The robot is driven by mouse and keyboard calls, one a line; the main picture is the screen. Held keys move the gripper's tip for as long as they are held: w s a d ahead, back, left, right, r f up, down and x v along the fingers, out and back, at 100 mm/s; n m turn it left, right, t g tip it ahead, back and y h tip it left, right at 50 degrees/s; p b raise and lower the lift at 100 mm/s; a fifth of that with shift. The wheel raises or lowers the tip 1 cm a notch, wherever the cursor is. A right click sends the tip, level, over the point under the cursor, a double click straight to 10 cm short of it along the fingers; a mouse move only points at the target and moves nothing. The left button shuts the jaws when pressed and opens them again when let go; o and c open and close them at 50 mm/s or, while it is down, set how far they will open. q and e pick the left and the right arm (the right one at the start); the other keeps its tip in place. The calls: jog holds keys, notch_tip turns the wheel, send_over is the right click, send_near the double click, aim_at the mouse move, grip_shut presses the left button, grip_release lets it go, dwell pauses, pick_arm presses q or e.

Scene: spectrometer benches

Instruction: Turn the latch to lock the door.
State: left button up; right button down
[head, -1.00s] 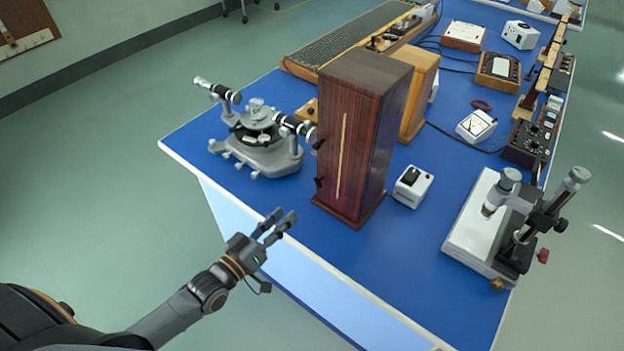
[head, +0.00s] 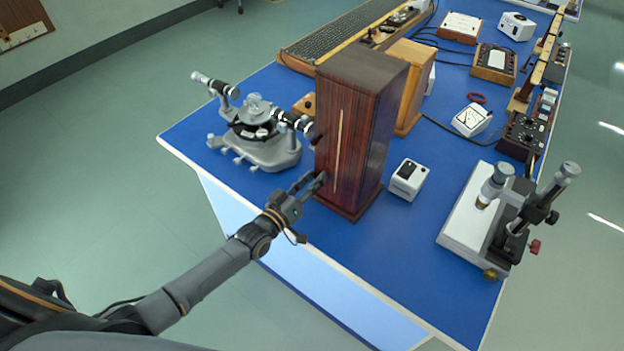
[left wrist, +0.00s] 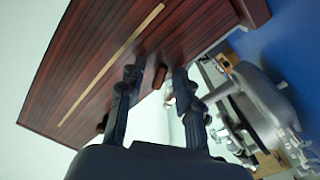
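A tall dark red-brown wooden cabinet (head: 362,130) stands upright on the blue bench. Its striped front face carries a thin pale vertical strip (head: 339,142), which also shows in the left wrist view (left wrist: 112,66). A small brown latch-like piece (left wrist: 160,77) sits near the face's edge in the left wrist view. My left gripper (head: 313,181) is at the lower left of that face. Its fingers (left wrist: 160,88) are apart in the left wrist view, with the small piece showing between them. I cannot tell whether they touch it. In the head view the gripper hides this spot. My right gripper is out of view.
A grey spectrometer (head: 262,135) stands close left of the cabinet, its black tube near the face. A white switch box (head: 408,179) is to the right, and a microscope-like stand (head: 490,215) farther right. A lighter wooden box (head: 408,90) is behind.

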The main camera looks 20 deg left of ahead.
pick_arm(q)
grip_shut()
jog(key=m, duration=0.2)
jog(key=shift+m, duration=1.8)
grip_release()
